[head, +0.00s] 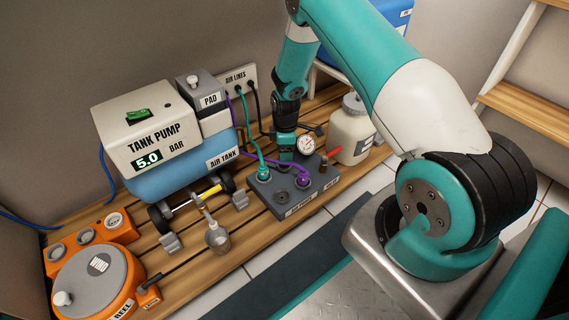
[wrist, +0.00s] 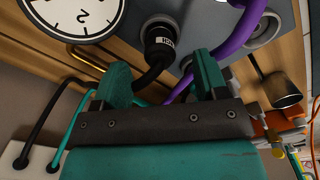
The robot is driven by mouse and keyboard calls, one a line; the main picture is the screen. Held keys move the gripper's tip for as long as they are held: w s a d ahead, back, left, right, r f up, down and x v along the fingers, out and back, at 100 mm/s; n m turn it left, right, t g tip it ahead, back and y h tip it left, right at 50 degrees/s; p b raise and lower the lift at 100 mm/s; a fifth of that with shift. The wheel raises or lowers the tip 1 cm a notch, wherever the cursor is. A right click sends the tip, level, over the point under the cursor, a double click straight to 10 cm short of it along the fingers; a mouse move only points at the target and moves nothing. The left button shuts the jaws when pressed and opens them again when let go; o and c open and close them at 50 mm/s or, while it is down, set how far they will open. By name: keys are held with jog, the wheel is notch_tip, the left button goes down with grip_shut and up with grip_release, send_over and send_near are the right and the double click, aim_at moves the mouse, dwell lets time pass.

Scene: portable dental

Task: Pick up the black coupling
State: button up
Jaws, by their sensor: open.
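The black coupling (wrist: 159,37) shows in the wrist view at top centre, with a small pale label and a black hose running from its lower end. Its other end meets a round port on the grey block (wrist: 200,22). In the head view, I cannot make out the coupling behind my gripper (head: 286,152), which is over the back of the grey block (head: 326,186). In the wrist view my gripper (wrist: 163,72) is open, its two teal fingers apart and pointing toward the block. The black hose passes between the fingers, and the coupling is just beyond the fingertips.
A pressure gauge (head: 306,146) and red lever (head: 333,156) stand close to my gripper. A teal coupling (head: 263,173) and purple coupling (head: 303,181) sit on the block, with hoses rising behind. A white bottle (head: 351,132) is right; the tank pump (head: 150,135) is left.

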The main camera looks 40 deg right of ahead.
notch_tip(320, 180, down, 5)
jog(key=b, duration=0.3)
jog(key=shift+w+a+r+b, duration=0.1)
jog(key=shift+w+a+b, duration=0.05)
jog(key=shift+b, duration=0.15)
jog(key=shift+r, duration=0.1)
jog(key=shift+c, duration=0.4)
jog(key=c, duration=0.9)
jog(key=shift+c, duration=0.2)
jog(key=shift+r, duration=0.1)
notch_tip(320, 180, up, 20)
jog(key=p, duration=1.1)
